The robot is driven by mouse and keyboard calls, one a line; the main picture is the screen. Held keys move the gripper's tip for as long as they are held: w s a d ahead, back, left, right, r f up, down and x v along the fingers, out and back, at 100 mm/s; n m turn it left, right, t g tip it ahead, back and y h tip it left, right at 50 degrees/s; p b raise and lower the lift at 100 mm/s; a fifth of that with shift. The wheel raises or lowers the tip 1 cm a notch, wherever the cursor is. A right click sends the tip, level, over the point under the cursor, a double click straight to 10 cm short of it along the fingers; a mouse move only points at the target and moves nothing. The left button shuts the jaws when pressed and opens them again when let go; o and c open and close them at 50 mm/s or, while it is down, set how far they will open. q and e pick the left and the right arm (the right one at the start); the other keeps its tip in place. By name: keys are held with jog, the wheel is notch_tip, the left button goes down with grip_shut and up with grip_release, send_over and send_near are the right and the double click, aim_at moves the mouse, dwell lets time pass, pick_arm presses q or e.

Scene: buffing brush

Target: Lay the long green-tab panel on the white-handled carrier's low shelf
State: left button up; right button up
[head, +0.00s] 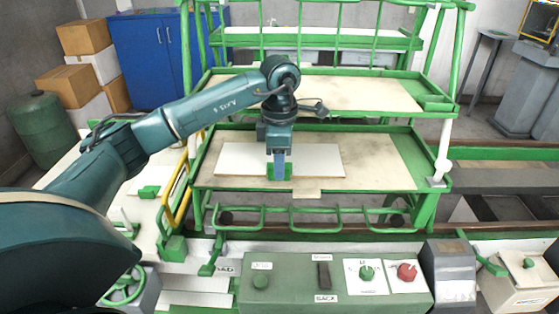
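The white-handled carrier is a green tiered frame with a white grip (443,145) on its right post. Its low shelf (385,165) is a tan board with a green rim. A long pale panel (318,160) lies crosswise on the left and middle of that shelf and looks flat. A green tab (271,171) shows at its middle, at my gripper. My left gripper (280,167) points down at this tab, its fingers overlapping it. Whether the fingers are shut on it is not clear. My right gripper is not in view.
The carrier's middle shelf (350,92) is above and behind my wrist. A green control box (335,282) stands in front. A yellow rail (172,195) and a pale bench with another green tab (152,184) are at left. The low shelf's right part is bare.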

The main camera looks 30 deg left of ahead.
pick_arm(q)
jog(key=shift+r, duration=0.1)
notch_tip(320, 180, up, 13)
jog(key=p, duration=0.1)
dwell(0.5)
jog(key=shift+d, duration=0.1)
